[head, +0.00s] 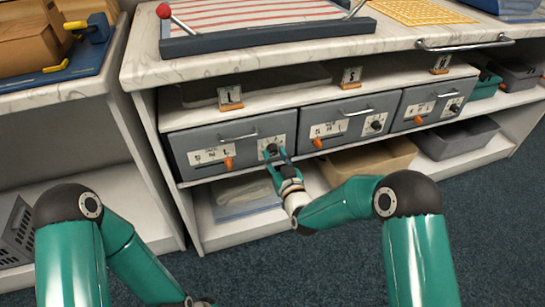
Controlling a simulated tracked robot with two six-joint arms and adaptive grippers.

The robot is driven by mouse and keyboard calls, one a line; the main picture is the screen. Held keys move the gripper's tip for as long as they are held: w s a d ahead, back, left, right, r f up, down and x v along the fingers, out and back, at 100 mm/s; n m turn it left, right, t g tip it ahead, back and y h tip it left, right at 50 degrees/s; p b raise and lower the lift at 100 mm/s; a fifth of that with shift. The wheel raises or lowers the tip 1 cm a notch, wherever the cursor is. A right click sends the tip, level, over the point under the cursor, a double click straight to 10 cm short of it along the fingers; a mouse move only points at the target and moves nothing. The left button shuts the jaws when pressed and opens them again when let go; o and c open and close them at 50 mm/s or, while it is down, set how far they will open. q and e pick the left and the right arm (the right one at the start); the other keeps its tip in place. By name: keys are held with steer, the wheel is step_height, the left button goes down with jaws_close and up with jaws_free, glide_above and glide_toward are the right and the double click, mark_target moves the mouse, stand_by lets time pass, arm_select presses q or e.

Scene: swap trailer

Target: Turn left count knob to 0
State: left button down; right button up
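The left grey drawer (192,145) has a black count knob (272,148) on a white dial plate at its right end. The dial's numbers and the knob's pointer are too small to read. My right gripper (275,154) is at this knob, with its teal fingers spread to either side of it. The fingers look open, and I cannot tell whether they touch the knob. My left arm is low at the left, and its gripper is below the picture's edge.
Two similar drawers, a middle one (345,112) and a right one (428,94), have knobs and orange levers. An orange lever (228,163) sits on the left drawer. A marble-look counter (290,50) overhangs them. Bins stand on the lower shelf.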

jaws_close()
steer(key=shift+f+n+b, duration=0.2)
steer(key=shift+n+b, duration=0.7)
steer(key=shift+b, duration=0.2)
steer(key=shift+r+n, duration=0.2)
steer(key=shift+n, duration=0.2)
steer(key=o, duration=0.5)
jaws_free()
